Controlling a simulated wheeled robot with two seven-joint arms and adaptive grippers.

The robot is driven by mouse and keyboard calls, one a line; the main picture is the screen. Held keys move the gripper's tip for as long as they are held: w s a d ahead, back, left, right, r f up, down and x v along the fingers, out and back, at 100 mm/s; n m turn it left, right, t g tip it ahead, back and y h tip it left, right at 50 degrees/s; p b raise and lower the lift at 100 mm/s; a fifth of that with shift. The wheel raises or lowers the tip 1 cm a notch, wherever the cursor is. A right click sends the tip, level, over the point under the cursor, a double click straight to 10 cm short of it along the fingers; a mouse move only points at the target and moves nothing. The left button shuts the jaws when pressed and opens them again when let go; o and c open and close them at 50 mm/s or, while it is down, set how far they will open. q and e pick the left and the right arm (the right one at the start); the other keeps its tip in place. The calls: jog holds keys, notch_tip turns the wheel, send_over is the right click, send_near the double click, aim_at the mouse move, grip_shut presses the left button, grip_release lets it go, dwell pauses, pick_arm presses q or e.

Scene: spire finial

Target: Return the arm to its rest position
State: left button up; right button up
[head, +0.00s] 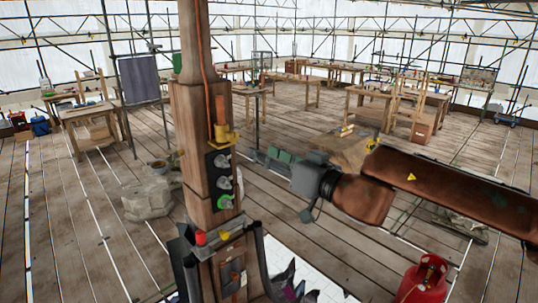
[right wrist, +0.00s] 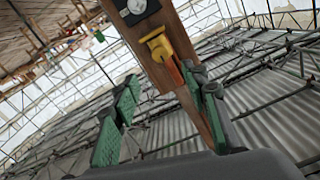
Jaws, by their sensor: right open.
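My right arm (head: 440,185) comes in from the right in the head view. Its gripper (head: 268,155) is stretched out to the left, level with the wooden post (head: 187,120) and just right of it. In the right wrist view the green-padded fingers of the right gripper (right wrist: 161,82) are spread apart, with nothing held between them. The post (right wrist: 170,22) shows beyond the fingers, with a yellow bracket (right wrist: 158,45) on it. I cannot tell how wide the gap to the post is. My left gripper is not in view.
The post carries an orange rod (head: 220,108) in its yellow bracket and a dark panel with round fittings (head: 222,170). A stone block (head: 148,200) lies left of the post. A red gas bottle (head: 424,280) stands at lower right. Wooden workbenches (head: 368,93) stand farther back.

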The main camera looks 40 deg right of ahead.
jog(key=shift+s, duration=0.25)
dwell(0.4)
